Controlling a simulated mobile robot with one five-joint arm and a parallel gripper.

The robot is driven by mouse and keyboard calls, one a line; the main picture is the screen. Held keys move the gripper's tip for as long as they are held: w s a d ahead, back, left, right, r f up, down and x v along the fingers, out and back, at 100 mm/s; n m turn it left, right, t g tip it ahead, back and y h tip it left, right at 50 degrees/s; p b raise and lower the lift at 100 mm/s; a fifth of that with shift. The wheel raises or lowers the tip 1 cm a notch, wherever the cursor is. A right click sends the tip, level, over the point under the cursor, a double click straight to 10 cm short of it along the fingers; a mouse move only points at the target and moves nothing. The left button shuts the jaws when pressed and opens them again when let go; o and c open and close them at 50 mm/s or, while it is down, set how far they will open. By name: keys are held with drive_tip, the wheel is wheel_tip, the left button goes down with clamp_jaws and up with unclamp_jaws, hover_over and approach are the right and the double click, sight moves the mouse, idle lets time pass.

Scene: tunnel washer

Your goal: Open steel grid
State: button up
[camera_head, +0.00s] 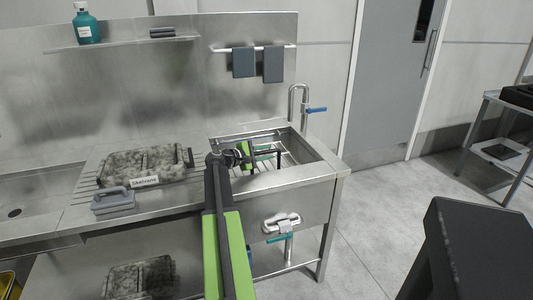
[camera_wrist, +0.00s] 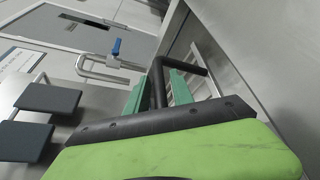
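The steel grid (camera_head: 291,161) shows as thin bars inside the sink basin, partly hidden by my arm. A bent black handle bar (camera_wrist: 187,58) stands up in the wrist view, and it also shows dark at the basin in the head view (camera_head: 279,158). My gripper (camera_wrist: 157,92) is at the handle, its green fingers apart on either side of the black bar. Gaps seem to show between bar and fingers; contact is unclear. In the head view my gripper (camera_head: 262,153) reaches over the basin's left part.
A tap (camera_head: 298,105) with a blue lever stands behind the basin. Two dark cloths (camera_head: 258,64) hang on a rail. A dirty tray (camera_head: 145,165) and a grey caddy (camera_head: 113,201) lie left of my arm. Open floor (camera_head: 360,240) is to the right.

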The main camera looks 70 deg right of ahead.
clamp_jaws()
idle(1.1)
